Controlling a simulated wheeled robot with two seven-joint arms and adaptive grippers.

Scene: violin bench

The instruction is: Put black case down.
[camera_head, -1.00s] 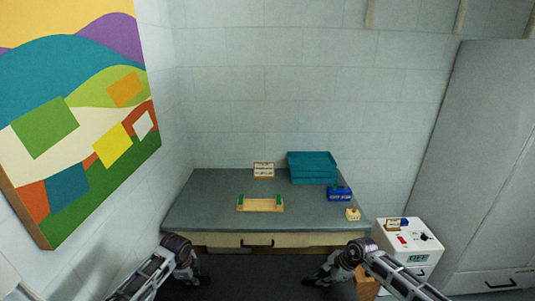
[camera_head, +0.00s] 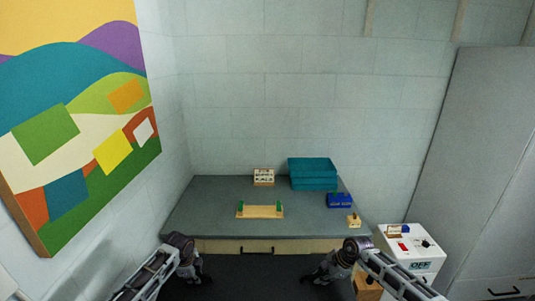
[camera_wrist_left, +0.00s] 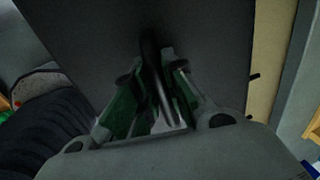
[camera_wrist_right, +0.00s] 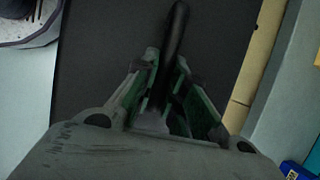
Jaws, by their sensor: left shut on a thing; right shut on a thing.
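The black case (camera_head: 245,280) shows as a dark flat face in front of the bench, low in the head view, between my two grippers. Its lower part is cut off by the picture edge. In the left wrist view, my left gripper (camera_wrist_left: 155,95) is shut on a black handle on the case's dark face (camera_wrist_left: 215,40). In the right wrist view, my right gripper (camera_wrist_right: 165,90) is shut on another black handle of the case (camera_wrist_right: 110,40). In the head view, my left gripper (camera_head: 197,275) and right gripper (camera_head: 325,275) are at about equal height.
The grey bench (camera_head: 210,210) has a drawer below its top. On it are a wooden holder with green posts (camera_head: 260,211), teal boxes (camera_head: 313,175), a blue box (camera_head: 340,200) and small wooden blocks. A white machine (camera_head: 410,250) stands at right. The bench's front left is clear.

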